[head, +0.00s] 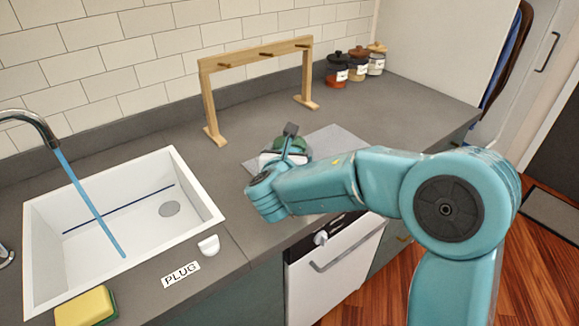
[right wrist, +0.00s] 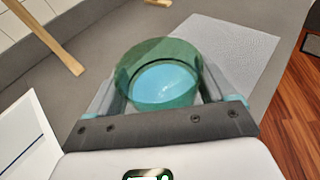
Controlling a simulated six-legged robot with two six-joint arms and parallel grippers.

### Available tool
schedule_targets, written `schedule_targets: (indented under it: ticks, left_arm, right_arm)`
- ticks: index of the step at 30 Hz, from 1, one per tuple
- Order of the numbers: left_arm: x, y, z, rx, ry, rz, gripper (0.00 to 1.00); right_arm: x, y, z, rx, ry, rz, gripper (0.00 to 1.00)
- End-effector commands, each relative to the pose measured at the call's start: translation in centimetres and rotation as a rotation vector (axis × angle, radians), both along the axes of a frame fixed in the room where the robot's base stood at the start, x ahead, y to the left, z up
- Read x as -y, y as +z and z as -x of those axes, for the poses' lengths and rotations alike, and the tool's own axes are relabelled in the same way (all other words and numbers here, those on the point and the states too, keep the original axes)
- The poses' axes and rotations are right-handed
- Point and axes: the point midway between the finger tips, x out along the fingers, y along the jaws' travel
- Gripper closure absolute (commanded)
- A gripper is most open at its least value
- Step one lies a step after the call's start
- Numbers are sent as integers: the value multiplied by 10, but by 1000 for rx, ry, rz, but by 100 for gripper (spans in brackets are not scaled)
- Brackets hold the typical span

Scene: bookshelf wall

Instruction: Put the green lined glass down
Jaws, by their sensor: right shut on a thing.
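The green glass (head: 289,144) is see-through and held between the two fingers of my right gripper (head: 287,150). In the right wrist view the glass (right wrist: 158,58) stands between the fingers, with a pale blue round area showing inside it. My left gripper is not in view.
A wooden rack with pegs (head: 255,56) stands behind the mat. Several lidded jars (head: 357,66) stand at the back right. A white sink (head: 205,205) with running water is at the left, with a sponge (head: 86,306) and a plug (head: 208,246) near it.

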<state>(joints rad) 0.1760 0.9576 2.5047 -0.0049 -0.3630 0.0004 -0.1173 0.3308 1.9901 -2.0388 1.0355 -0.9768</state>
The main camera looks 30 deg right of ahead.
Motion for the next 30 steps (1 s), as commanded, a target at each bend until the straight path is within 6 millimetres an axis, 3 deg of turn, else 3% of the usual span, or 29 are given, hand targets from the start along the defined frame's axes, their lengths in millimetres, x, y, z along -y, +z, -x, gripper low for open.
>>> schedule_targets:
  ticks: [1,6,19,20,21,30]
  left_arm:
    - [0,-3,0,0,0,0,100]
    - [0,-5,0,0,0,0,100]
    - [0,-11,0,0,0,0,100]
    - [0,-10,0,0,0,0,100]
    - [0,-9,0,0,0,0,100]
    - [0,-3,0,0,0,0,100]
  right_arm:
    - [0,-12,0,-4,1,2,62]
    - [1,-33,0,-2,0,2,62]
    - [1,-38,0,2,0,1,62]
    - [1,-38,0,-1,0,0,10]
    - [1,-38,0,-1,0,0,0]
    - [1,-32,0,-1,0,0,0]
